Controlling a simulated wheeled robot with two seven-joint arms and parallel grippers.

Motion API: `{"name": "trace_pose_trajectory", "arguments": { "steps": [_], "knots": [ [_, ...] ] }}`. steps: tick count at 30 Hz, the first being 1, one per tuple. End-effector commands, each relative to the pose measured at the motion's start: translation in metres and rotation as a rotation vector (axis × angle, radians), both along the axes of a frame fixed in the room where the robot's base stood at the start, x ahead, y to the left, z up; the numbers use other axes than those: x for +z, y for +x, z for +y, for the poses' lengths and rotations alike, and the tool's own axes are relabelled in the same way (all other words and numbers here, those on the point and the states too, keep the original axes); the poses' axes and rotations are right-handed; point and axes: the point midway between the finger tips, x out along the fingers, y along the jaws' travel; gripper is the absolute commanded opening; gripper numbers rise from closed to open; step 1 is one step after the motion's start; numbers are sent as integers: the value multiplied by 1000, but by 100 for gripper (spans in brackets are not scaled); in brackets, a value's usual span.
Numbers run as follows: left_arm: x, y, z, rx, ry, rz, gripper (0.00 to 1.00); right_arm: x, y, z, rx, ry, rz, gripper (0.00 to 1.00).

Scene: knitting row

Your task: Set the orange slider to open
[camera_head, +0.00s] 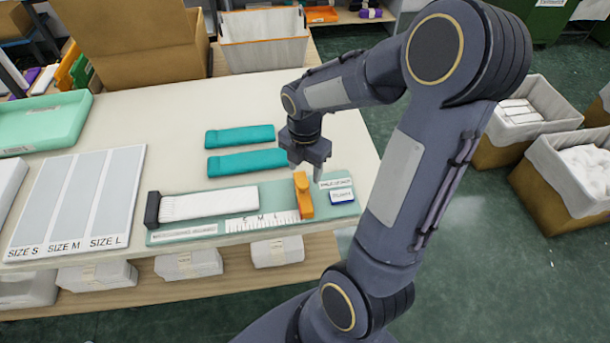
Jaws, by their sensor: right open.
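The orange slider (304,196) stands on a light green gauge board (270,196) near the table's front right edge. It sits across the board, just right of a white knitted strip (210,203) and at the right end of a printed ruler (262,223). A dark block (152,209) closes the board's left end. Labels lie right of the slider, one blue-edged (341,195). My right gripper (305,172) is open and points down, just above and behind the slider's top. I cannot tell whether it touches the slider. My left gripper is not in view.
Two teal strips (240,137) lie behind the board. A panel marked SIZE S, M, L (78,203) and a green tray (42,121) are on the left. A cardboard box (140,45) and white bin (263,40) stand at the back.

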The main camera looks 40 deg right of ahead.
Motion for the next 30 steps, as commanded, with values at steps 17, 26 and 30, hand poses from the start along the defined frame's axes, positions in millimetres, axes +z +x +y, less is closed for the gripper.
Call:
{"name": "trace_pose_trajectory", "arguments": {
  "steps": [17,26,30],
  "knots": [
    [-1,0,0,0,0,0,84,30,0,0,0,1,1,52],
    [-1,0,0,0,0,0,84,31,-1,1,-11,1,-2,52],
    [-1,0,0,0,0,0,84,45,-11,12,-177,36,-49,52]
  ]
}}
